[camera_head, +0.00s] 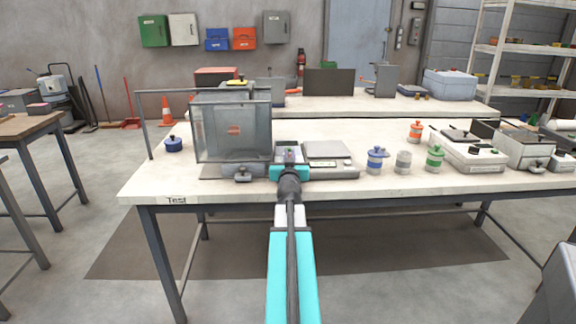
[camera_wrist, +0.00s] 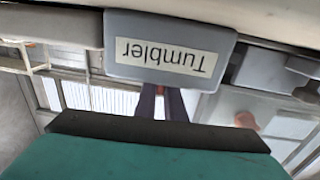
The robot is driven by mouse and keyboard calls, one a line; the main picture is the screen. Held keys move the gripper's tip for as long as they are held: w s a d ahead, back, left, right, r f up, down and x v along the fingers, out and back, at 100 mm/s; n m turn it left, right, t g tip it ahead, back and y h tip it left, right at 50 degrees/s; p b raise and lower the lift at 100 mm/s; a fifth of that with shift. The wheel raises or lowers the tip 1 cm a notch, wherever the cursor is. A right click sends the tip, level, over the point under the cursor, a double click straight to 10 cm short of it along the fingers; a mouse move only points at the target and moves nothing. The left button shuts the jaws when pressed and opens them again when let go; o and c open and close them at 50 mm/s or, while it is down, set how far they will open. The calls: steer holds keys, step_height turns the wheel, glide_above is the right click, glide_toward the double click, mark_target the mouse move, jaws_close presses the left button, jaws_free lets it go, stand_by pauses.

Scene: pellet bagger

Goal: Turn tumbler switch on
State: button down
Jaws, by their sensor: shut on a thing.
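The tumbler switch box (camera_wrist: 168,50) is a grey block with a white label reading "Tumbler", upside down in the wrist view. In the head view its grey top (camera_head: 290,152) shows at the front of the table, beyond my gripper. My gripper (camera_head: 289,166) is at the end of my turquoise arm, up against the box. In the wrist view the two dark fingers of my gripper (camera_wrist: 161,92) reach to just beside the label's edge. A small reddish part (camera_wrist: 161,88) shows between the fingertips, and they are shut on it. The switch's position cannot be made out.
The clear-walled tumbler machine (camera_head: 232,128) stands left of the box. A flat scale (camera_head: 327,150) stands close on the right. The white table's front edge (camera_head: 420,192) lies below my gripper.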

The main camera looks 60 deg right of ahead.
steer(key=shift+s+f+m+g+h+b, duration=0.1)
steer(key=shift+f+m+g+h+b, duration=0.3)
steer(key=shift+b, duration=2.45)
steer(key=shift+w+m+g+h+b, duration=0.15)
steer(key=shift+m+g+b, duration=0.5)
steer(key=shift+b, duration=2.15)
steer(key=shift+s+f+m+g+h+b, duration=0.25)
steer(key=shift+g+b, duration=0.6)
steer(key=shift+b, duration=2)
steer(key=m+g+b, duration=0.1)
steer(key=b, duration=0.3)
steer(key=m+g+h+b, duration=0.1)
steer(key=g+b, duration=0.1)
steer(key=b, duration=0.2)
steer(key=shift+w+r+g, duration=0.15)
steer(key=shift+g, duration=0.15)
steer(key=shift+a+r+m+g+b, duration=0.1)
steer(key=shift+r+m+g+b, duration=0.05)
steer(key=shift+m+g+b, duration=0.35)
steer(key=c, duration=1.8)
jaws_free()
steer(key=shift+r, duration=0.1)
steer(key=shift+c, duration=0.2)
steer(key=shift+a, duration=0.1)
steer(key=shift+a+r, duration=0.1)
steer(key=shift+a, duration=0.25)
steer(key=s+a+p, duration=0.1)
steer(key=a+p, duration=0.2)
steer(key=a, duration=1)
steer(key=shift+p, duration=0.3)
